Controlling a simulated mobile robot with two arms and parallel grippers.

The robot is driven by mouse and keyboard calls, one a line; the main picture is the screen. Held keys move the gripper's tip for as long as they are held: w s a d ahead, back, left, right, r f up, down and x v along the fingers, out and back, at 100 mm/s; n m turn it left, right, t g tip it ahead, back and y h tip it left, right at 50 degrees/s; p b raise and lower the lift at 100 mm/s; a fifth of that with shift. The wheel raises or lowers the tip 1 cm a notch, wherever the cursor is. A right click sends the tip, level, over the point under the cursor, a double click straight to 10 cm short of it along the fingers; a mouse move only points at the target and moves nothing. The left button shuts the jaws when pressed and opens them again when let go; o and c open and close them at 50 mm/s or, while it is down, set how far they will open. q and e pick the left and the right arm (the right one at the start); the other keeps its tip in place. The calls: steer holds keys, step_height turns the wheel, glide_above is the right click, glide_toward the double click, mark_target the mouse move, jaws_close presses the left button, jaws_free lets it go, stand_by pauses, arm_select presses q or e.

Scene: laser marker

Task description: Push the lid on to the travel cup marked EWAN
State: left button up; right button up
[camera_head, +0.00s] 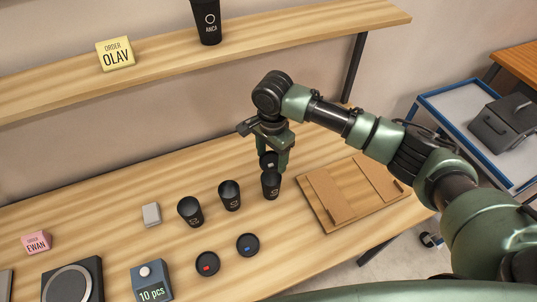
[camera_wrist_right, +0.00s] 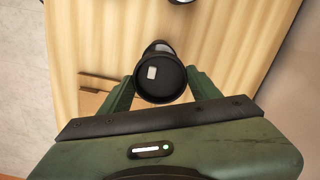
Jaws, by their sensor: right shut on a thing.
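My right gripper (camera_head: 275,165) is shut on a dark round lid (camera_head: 267,159) with a small pale mark. In the right wrist view the lid (camera_wrist_right: 160,80) sits between the two fingers. A black travel cup (camera_head: 271,187) stands upright just below the lid in the head view; I cannot tell whether they touch. Two more open black cups (camera_head: 230,196) (camera_head: 190,212) stand in a row to its left. The names on these three cups are too small to read. A pink card (camera_head: 36,242) reads ORDER EWAN. My left gripper is not in view.
Two loose lids lie in front, one red-marked (camera_head: 207,263) and one blue-marked (camera_head: 247,245). A wooden board (camera_head: 345,192) lies right of the cups. A small grey block (camera_head: 151,214), a "10 pcs" device (camera_head: 152,280) and a round-plated machine (camera_head: 72,282) are left. The shelf (camera_head: 160,62) holds the ANCA cup (camera_head: 206,23).

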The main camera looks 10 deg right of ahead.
mark_target(272, 162)
steer(key=shift+f+b, duration=2.1)
steer(key=shift+b, duration=0.7)
steer(key=shift+f, duration=0.9)
steer(key=shift+p, duration=1.2)
steer(key=shift+f+p, duration=0.15)
steer(key=shift+p, duration=0.85)
steer(key=o, duration=1.7)
